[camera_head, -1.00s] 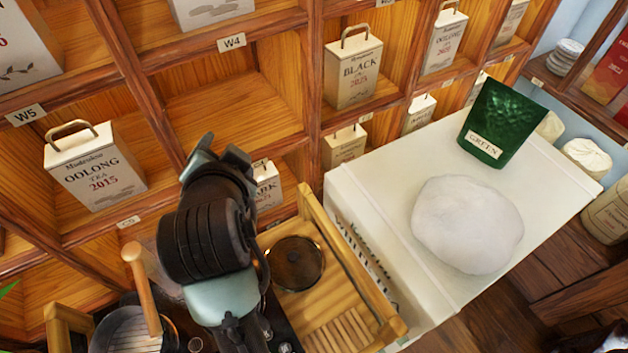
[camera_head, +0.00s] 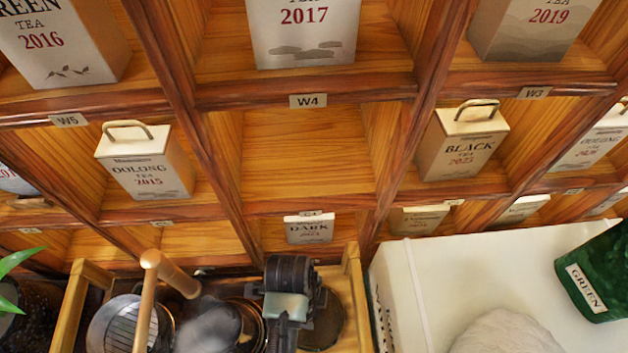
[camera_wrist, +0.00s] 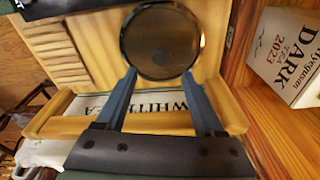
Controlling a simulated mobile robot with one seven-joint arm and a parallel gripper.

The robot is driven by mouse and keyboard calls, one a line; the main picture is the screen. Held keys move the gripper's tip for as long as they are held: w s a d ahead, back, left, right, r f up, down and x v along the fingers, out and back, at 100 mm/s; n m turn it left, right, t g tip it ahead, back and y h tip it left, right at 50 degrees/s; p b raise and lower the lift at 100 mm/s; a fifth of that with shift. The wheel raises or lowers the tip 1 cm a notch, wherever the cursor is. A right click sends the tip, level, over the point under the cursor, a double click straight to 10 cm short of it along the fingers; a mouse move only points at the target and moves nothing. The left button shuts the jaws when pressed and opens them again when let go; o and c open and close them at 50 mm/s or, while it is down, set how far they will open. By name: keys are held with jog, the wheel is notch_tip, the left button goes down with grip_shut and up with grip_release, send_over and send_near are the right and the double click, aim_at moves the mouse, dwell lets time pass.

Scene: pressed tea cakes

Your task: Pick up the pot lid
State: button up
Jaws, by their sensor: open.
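The pot lid (camera_wrist: 162,40) is a dark, round, see-through disc with a thin rim and a small darker spot at its middle. In the wrist view it lies at the top centre, over the wooden tray (camera_wrist: 75,128). My gripper (camera_wrist: 159,73) is open and empty. Its two blue-grey fingers point at the lid, with their tips showing at its near edge. I cannot tell whether they touch it. In the head view the lid (camera_head: 328,328) is partly hidden behind my arm, at the bottom centre. My fingertips are not clear there.
A steaming pot (camera_head: 208,328) and a wooden-handled strainer (camera_head: 122,325) stand left of my arm. A white box (camera_head: 450,270) with a green bag (camera_head: 600,275) is at the right. Wooden shelves with tea boxes rise behind; the DARK box (camera_wrist: 293,55) is close to my gripper.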

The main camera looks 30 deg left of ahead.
jog(key=shift+w+d+f+p, duration=0.1)
jog(key=shift+f+p, duration=0.35)
jog(key=shift+f, duration=2.6)
jog(key=shift+c, duration=0.2)
grip_shut()
